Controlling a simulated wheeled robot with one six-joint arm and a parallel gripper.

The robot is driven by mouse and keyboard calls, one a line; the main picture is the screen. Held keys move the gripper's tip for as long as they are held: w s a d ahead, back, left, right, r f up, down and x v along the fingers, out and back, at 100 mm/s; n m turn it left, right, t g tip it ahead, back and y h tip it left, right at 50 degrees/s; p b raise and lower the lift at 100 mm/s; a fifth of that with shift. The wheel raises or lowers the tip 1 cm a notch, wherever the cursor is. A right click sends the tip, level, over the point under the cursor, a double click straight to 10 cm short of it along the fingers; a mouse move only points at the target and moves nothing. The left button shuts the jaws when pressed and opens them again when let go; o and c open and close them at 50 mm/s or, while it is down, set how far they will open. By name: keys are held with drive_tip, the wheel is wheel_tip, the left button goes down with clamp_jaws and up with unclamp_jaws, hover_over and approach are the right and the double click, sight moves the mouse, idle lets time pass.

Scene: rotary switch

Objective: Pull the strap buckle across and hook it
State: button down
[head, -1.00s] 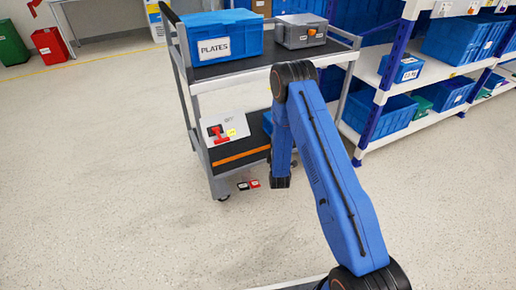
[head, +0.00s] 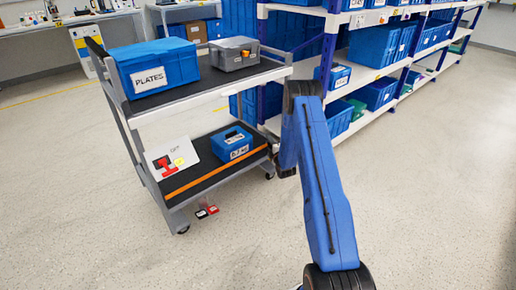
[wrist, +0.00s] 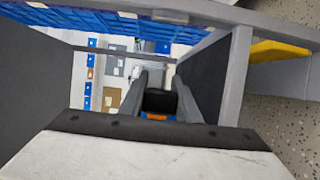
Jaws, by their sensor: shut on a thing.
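An orange strap (head: 217,172) runs along the front of the lower shelf of the grey cart (head: 205,95). My gripper (wrist: 158,98) shows in the wrist view, with a dark block, seemingly the strap buckle (wrist: 160,103), between its fingers. A bit of orange shows just below the block. In the head view my gripper is mostly hidden behind my blue arm, near the right end of the lower shelf. The buckle cannot be made out there, and I cannot tell where its hook is.
The upper shelf holds a blue PLATES bin (head: 155,65) and a grey case (head: 234,53). The lower shelf holds a white panel with a red part (head: 168,165) and a blue box (head: 232,142). Small red and black things (head: 207,211) lie by the wheels. Racks stand behind; front floor is clear.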

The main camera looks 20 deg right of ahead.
drive_tip(key=shift+w+d, duration=0.2)
drive_tip(key=shift+d, duration=0.5)
drive_tip(key=shift+w+d, duration=0.2)
drive_tip(key=shift+d, duration=0.5)
drive_tip(key=shift+w+d, duration=0.2)
drive_tip(key=shift+d, duration=0.5)
drive_tip(key=c, duration=1.3)
unclamp_jaws()
drive_tip(key=shift+c, duration=0.2)
drive_tip(key=s+a, duration=0.2)
drive_tip(key=s, duration=1.5)
drive_tip(key=shift+s, duration=0.15)
